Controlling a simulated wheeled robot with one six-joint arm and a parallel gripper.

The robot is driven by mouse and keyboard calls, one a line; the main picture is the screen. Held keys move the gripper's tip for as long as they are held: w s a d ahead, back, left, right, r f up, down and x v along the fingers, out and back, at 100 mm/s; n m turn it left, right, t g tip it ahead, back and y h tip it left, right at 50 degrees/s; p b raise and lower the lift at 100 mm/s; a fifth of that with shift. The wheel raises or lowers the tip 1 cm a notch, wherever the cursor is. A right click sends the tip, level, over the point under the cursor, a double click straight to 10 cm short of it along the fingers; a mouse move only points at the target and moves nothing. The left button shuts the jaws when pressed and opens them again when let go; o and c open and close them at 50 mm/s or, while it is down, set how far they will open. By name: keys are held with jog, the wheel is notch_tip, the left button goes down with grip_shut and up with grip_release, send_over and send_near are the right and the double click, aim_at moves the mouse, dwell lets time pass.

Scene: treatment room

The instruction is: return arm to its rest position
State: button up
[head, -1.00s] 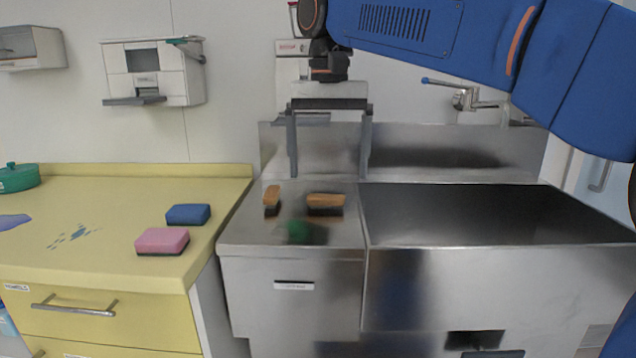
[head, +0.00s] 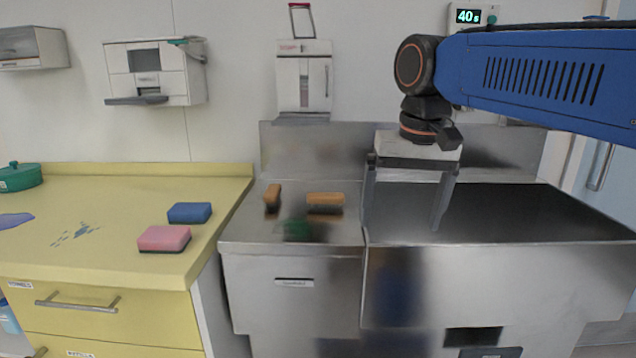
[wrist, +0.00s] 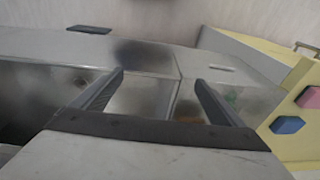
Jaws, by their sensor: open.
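My gripper (head: 402,208) is open and empty, its two fingers pointing down over the steel sink (head: 480,215) at the right. In the wrist view my gripper (wrist: 160,95) also shows its two fingers apart with nothing between them. My blue arm reaches in from the right edge of the head view.
A steel worktop (head: 340,230) left of the sink carries two brown-topped brushes (head: 325,199) (head: 272,195) and a dark green item (head: 298,229). A yellow counter (head: 110,200) holds a pink sponge (head: 164,238), blue sponge (head: 189,212) and green pot (head: 18,177). Wall dispensers hang behind.

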jog(key=s+d+f+t, duration=0.1)
jog(key=s+d+f, duration=0.6)
jog(key=f, duration=0.4)
jog(key=s+d+f+t, duration=0.2)
jog(key=s+d+f, duration=0.4)
jog(key=f, duration=0.5)
jog(key=shift+s+d+f+h, duration=0.3)
jog(key=shift+s+d, duration=0.1)
jog(key=shift+s, duration=0.75)
